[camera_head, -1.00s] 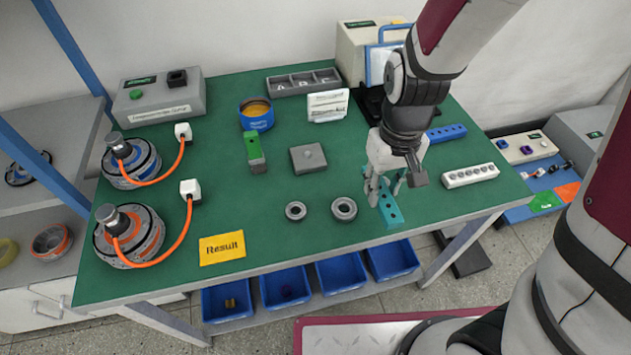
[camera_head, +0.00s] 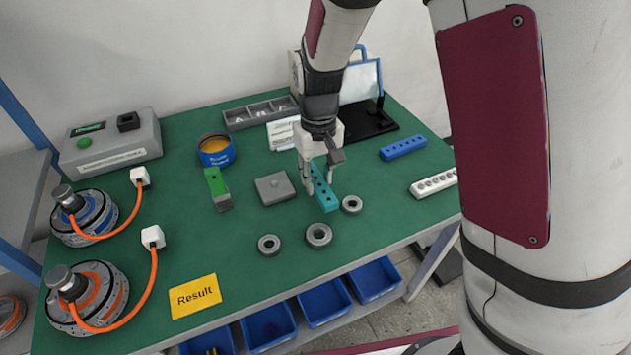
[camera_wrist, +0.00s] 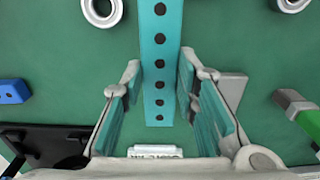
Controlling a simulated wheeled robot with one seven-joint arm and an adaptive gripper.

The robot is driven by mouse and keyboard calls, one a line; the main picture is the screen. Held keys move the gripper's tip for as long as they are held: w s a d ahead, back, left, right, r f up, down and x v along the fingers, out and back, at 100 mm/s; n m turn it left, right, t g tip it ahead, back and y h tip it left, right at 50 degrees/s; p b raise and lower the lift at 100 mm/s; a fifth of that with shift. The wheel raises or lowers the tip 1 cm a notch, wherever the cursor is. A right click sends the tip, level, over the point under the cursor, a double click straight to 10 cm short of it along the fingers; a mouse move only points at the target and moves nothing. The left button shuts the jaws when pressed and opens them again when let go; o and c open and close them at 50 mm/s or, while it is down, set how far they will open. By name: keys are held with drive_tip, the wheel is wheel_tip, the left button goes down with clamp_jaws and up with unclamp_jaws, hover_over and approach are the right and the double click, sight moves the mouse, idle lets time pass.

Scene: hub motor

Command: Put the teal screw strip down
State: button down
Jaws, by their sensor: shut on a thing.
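The teal screw strip (camera_head: 325,196) is a long bar with a row of dark holes, in the middle of the green table between the grey square block and a ring. My gripper (camera_head: 319,186) points down over it, one finger on each side. In the wrist view the strip (camera_wrist: 160,40) runs lengthwise between the fingers, and the fingertips (camera_wrist: 160,68) close on its sides. The strip lies low at the tabletop; I cannot tell whether its underside touches it. Part of it is hidden behind a finger in the head view.
Three grey rings (camera_head: 319,235) lie in front of and beside the strip. The grey block (camera_head: 274,188) and green block (camera_head: 217,188) are left. A blue strip (camera_head: 403,149) and white strip (camera_head: 434,184) lie right. A white sign (camera_head: 283,134) stands behind.

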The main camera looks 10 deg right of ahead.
sight(316, 179)
drive_tip(key=shift+w, duration=0.2)
drive_tip(key=shift+a+f, duration=0.1)
drive_tip(key=shift+f, duration=1.65)
drive_tip(key=shift+f+b, duration=0.15)
drive_tip(key=shift+b, duration=0.15)
drive_tip(key=c, duration=1.5)
unclamp_jaws()
drive_tip(key=shift+c, duration=0.2)
wheel_tip(316, 179, up, 12)
drive_tip(key=shift+r+p, duration=0.2)
drive_tip(key=shift+p, duration=0.55)
